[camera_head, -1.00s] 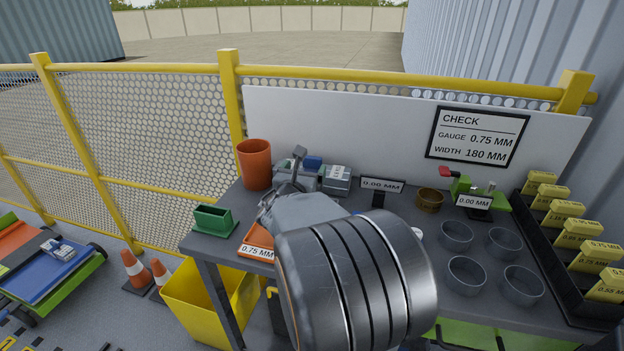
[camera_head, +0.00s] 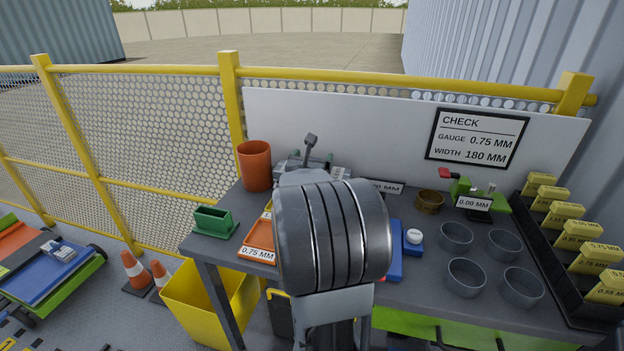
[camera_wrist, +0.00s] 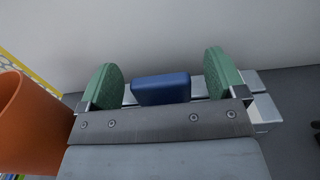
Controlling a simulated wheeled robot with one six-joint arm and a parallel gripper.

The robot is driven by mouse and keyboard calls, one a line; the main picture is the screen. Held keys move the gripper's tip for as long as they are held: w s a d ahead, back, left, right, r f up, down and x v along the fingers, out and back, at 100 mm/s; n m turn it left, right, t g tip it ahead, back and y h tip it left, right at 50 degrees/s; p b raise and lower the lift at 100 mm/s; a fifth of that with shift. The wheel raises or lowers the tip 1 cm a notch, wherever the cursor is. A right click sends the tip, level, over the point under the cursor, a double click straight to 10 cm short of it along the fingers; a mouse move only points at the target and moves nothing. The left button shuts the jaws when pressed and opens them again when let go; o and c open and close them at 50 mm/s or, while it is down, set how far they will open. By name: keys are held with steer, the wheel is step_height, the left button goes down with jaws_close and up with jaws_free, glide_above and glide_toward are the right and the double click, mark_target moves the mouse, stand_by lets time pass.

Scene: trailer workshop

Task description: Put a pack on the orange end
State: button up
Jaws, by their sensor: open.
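My gripper (camera_wrist: 162,72) is open, its two green fingers standing on either side of a blue block (camera_wrist: 161,88) in the wrist view. Gaps show between the block and both fingers. Silver-grey pieces, perhaps packs (camera_wrist: 262,108), lie behind and to the right of the fingers. In the head view my arm hides most of the gripper and this spot; part of a labelled grey pack (camera_head: 340,172) shows beside it. At the far left, a cart has an orange end (camera_head: 18,238) and a blue middle (camera_head: 35,272), with a grey pack (camera_head: 60,251) on the blue.
An orange cup (camera_head: 255,165) stands left of the gripper, also close in the wrist view (camera_wrist: 25,125). A green holder (camera_head: 213,221) and an orange tray (camera_head: 258,246) lie in front. Grey bowls (camera_head: 466,276) and yellow gauges (camera_head: 580,234) fill the right. A yellow bin (camera_head: 205,300) stands below.

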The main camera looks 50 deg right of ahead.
steer(key=shift+c, duration=0.4)
jaws_close()
steer(key=shift+r, duration=0.15)
stand_by(0.4)
